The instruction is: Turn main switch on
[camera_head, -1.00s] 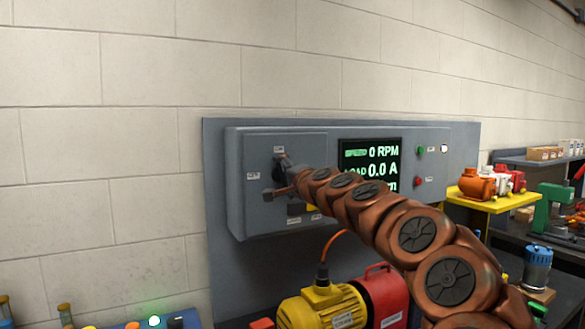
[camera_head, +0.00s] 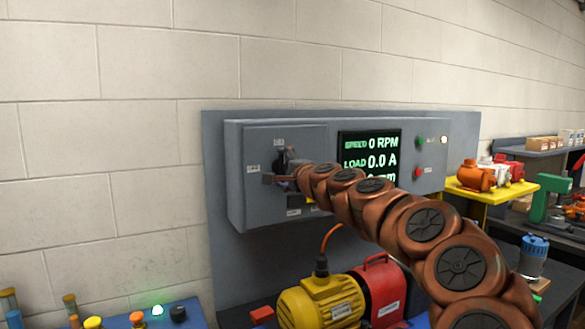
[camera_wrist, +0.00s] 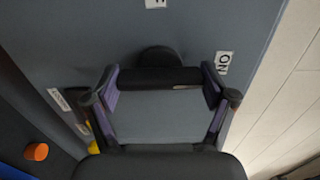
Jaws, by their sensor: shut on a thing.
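The main switch (camera_wrist: 158,60) is a black rotary knob with a bar-shaped handle on the front of a grey control box (camera_head: 240,200). In the head view, a white label (camera_head: 278,142) sits above it and another (camera_head: 252,169) to its left. The wrist view shows the ON label (camera_wrist: 223,62) to the right of the knob. My gripper (camera_wrist: 160,82) is shut on the handle, with one finger at each end of the bar. In the head view my gripper (camera_head: 282,175) and wrist cover part of the switch, so the handle's exact angle is unclear.
A display (camera_head: 370,155) on the panel reads 0 RPM and 0.0 A. A green button (camera_head: 420,141) and a red button (camera_head: 418,172) are beside it. A yellow motor (camera_head: 320,303) and a red unit (camera_head: 382,290) stand below my arm. Wall is clear at left.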

